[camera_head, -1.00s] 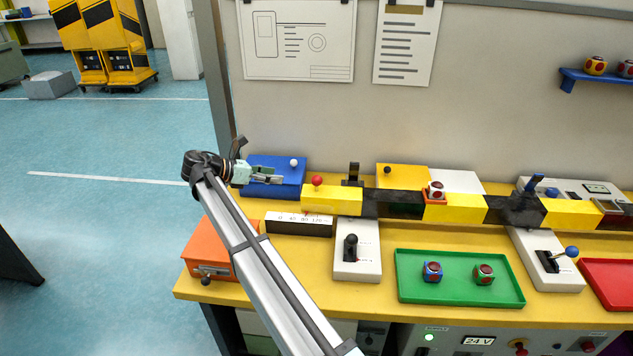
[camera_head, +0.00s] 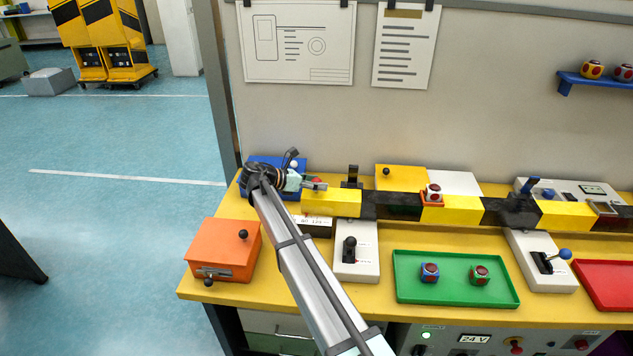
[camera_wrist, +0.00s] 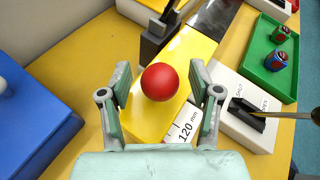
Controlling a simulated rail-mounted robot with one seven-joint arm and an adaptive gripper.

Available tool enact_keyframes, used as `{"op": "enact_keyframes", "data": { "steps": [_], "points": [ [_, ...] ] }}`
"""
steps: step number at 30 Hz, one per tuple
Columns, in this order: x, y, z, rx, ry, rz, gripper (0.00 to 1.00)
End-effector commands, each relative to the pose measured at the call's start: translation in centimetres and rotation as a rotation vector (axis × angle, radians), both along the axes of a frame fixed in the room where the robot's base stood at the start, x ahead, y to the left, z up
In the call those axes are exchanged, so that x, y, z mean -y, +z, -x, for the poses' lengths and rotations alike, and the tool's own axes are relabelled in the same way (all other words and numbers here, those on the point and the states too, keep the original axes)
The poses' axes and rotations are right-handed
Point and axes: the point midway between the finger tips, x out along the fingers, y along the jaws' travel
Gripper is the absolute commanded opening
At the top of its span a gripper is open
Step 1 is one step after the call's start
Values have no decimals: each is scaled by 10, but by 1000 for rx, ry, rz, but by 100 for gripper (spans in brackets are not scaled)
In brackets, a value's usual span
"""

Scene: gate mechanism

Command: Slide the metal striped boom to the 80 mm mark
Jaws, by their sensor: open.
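The striped boom (camera_head: 462,211) lies left to right across the bench in yellow and black blocks. In the wrist view its yellow end (camera_wrist: 145,117) carries a red ball knob (camera_wrist: 159,81). The knob shows partly behind my gripper in the head view (camera_head: 316,181). My gripper (camera_wrist: 163,82) is open, with one finger on each side of the knob; whether they touch it I cannot tell. A white scale plate (camera_head: 310,222) is below the boom's left end, partly hidden by my arm. The wrist view shows "120 mm" on the plate (camera_wrist: 184,128).
A blue box (camera_head: 262,163) stands behind my gripper, and an orange box (camera_head: 222,250) at the front left. A white lever box (camera_head: 356,252) and a green tray (camera_head: 456,294) with two cubes stand in front of the boom. A black upright bracket (camera_head: 352,177) stands behind the boom.

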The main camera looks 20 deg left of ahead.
Motion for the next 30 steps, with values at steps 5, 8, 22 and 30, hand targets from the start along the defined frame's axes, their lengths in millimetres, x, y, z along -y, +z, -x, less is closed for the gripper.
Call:
{"op": "enact_keyframes", "data": {
  "steps": [5,8,22,30],
  "points": [
    [1,-1,-1,0,1,0,63],
    [1,-1,-1,0,1,0,63],
    [0,2,-1,0,0,0,0],
    [-2,0,-1,1,1,-1,0]
  ]
}}
